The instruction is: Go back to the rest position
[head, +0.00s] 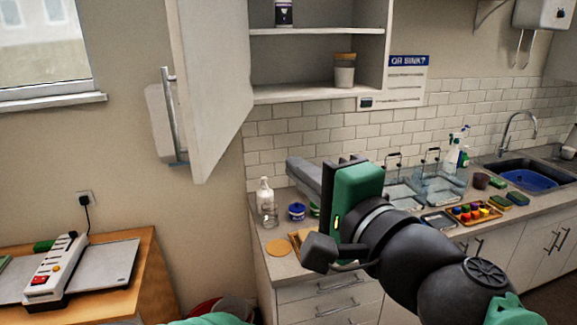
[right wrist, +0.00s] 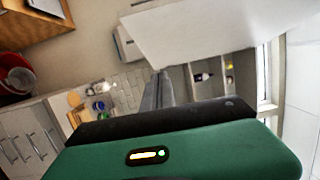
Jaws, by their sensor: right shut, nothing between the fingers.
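My right gripper (head: 302,175) is raised in front of the counter, its grey fingers pointing to the upper left, towards the open cabinet door (head: 209,80). In the right wrist view its fingers (right wrist: 158,90) are together with nothing between them. The gripper appears apart from the door. The green and black gripper body and my dark arm hide part of the counter. My left gripper does not show in the head view.
A wooden desk (head: 150,270) with a laminator-like device stands left.

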